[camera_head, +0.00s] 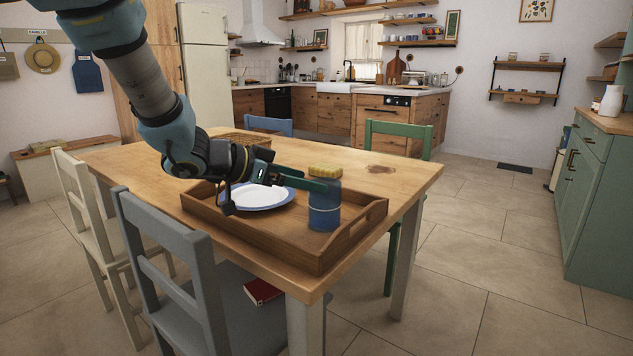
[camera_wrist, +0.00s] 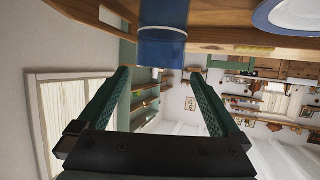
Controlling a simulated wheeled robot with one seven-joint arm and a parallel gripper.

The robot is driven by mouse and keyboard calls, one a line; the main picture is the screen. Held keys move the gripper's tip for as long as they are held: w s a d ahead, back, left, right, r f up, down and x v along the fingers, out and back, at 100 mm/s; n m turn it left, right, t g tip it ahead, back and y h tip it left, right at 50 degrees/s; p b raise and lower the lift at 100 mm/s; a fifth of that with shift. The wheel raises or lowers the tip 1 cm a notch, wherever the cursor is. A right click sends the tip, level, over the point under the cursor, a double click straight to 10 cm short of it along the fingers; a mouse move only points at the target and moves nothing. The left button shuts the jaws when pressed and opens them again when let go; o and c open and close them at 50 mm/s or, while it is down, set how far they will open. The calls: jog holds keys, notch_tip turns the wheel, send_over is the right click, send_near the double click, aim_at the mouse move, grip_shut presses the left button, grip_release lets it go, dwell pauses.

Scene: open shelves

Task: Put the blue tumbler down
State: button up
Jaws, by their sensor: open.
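The blue tumbler (camera_head: 324,210) stands upright in the right part of the wooden tray (camera_head: 350,236) on the table, beside a white plate with a blue rim (camera_head: 262,196). My gripper (camera_head: 318,186) reaches in from the left, level with the top of the tumbler. In the wrist view the tumbler (camera_wrist: 162,50) shows upside down, just beyond the tips and between the lines of the two green fingers. My gripper (camera_wrist: 160,76) is open, with a wide gap and nothing held between the fingers. Part of the tumbler's upper side is hidden by a finger in the head view.
A yellow sponge-like block (camera_head: 325,171) lies behind the tumbler. A woven basket (camera_head: 244,141) stands at the table's far side. The table (camera_head: 408,181) is bare right of the tray. Chairs, including a grey one (camera_head: 165,240), surround the table.

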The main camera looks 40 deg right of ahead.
jog(key=s+v, duration=0.1)
jog(key=v, duration=0.6)
jog(key=shift+w+a+p, duration=0.35)
jog(key=shift+w+p, duration=0.1)
jog(key=shift+w, duration=0.05)
